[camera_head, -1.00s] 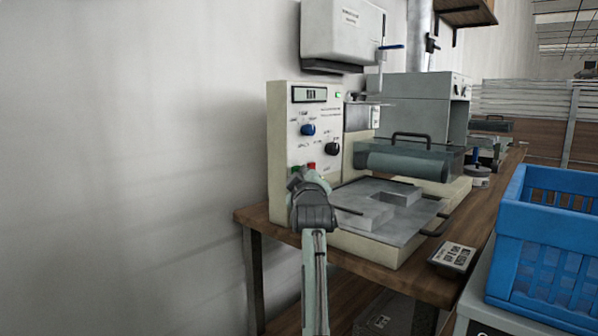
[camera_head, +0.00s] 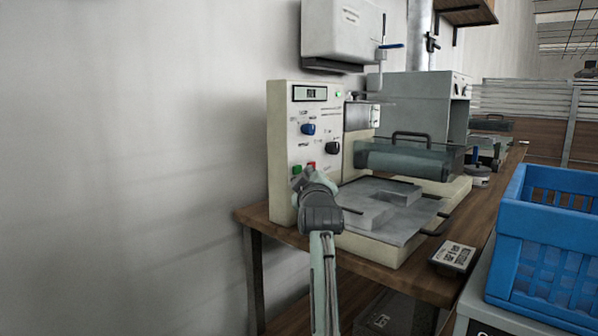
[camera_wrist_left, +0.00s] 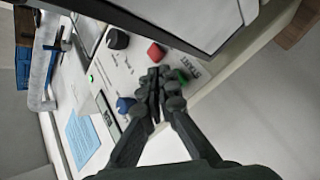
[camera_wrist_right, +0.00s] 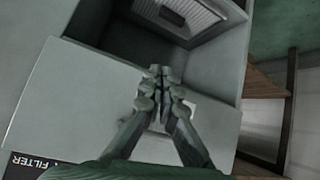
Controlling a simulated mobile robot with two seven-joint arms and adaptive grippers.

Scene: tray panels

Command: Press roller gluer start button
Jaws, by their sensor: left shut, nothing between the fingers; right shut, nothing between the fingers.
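The roller gluer (camera_head: 283,150) is a beige machine with an upright control panel. Its green button (camera_head: 297,170) sits low on the panel, left of a red button (camera_head: 311,165). My left gripper (camera_head: 302,180) is shut and empty, with its tips just below these buttons in the head view. In the left wrist view the green button (camera_wrist_left: 181,76), beside a START label (camera_wrist_left: 201,68), is right of my left fingertips (camera_wrist_left: 160,77); the red button (camera_wrist_left: 156,53) is above them. I cannot tell whether the tips touch the panel. My right gripper (camera_wrist_right: 160,78) is shut and empty.
A blue knob (camera_head: 308,129) and black knob (camera_head: 332,148) sit above the buttons. The roller (camera_head: 405,162) and metal plate (camera_head: 372,222) are at the right. A blue crate (camera_head: 545,240) stands front right. The right wrist view shows a FILTER label (camera_wrist_right: 38,163).

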